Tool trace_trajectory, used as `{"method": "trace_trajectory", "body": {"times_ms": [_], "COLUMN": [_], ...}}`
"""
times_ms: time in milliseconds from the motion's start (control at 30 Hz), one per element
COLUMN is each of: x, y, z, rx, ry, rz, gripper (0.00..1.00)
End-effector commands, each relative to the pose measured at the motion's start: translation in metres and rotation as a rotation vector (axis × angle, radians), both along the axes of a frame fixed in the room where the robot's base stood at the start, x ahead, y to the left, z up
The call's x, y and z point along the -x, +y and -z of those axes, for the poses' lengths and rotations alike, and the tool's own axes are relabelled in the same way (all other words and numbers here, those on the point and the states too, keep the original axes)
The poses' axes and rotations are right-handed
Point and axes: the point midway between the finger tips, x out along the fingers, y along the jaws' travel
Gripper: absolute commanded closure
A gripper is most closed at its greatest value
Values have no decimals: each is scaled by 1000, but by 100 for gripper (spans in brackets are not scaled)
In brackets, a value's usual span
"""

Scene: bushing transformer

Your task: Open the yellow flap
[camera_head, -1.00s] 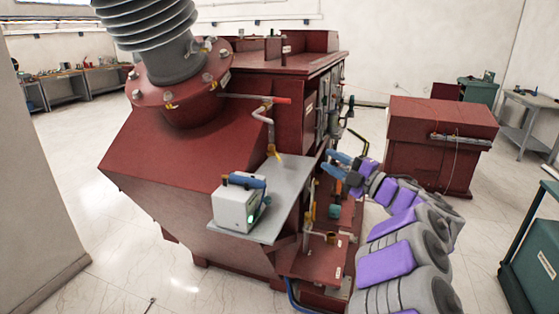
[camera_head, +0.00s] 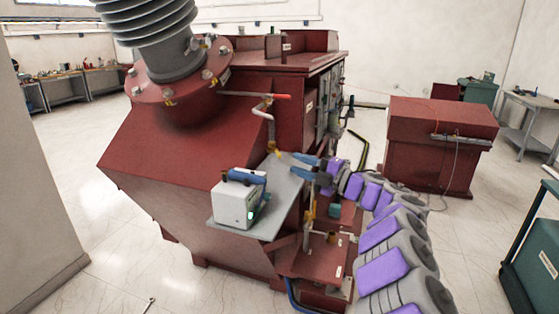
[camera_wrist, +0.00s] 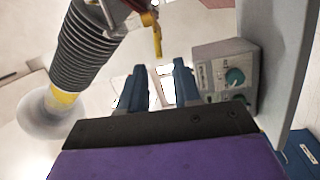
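The yellow flap (camera_head: 275,149) hangs at the lower end of a bent grey pipe with a red handle (camera_head: 270,97), on the side of the dark red transformer. In the wrist view the yellow flap (camera_wrist: 151,32) shows at top centre, just beyond and slightly left of the fingertips. My gripper (camera_head: 292,163) has two blue fingers spread apart, pointing left at the flap from its right. In the wrist view my gripper (camera_wrist: 159,66) is open, with nothing between the fingers. The flap and fingers look close but apart.
A grey shelf plate (camera_head: 285,190) lies below the flap and carries a white device (camera_head: 240,203) with a blue handle. That device (camera_wrist: 226,72) is right of the fingers in the wrist view. The ribbed bushing (camera_head: 150,30) rises at upper left.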

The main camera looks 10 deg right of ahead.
Motion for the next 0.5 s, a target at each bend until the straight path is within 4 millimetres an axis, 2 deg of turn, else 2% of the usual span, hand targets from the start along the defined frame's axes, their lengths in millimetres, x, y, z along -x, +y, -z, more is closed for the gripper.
{"method": "trace_trajectory", "body": {"times_ms": [200,500], "x": [-20,-39], "y": [25,46], "z": [-4,-7], "rx": [0,-2], "ry": [-2,2], "rz": [-3,-2], "gripper": [68,68]}}
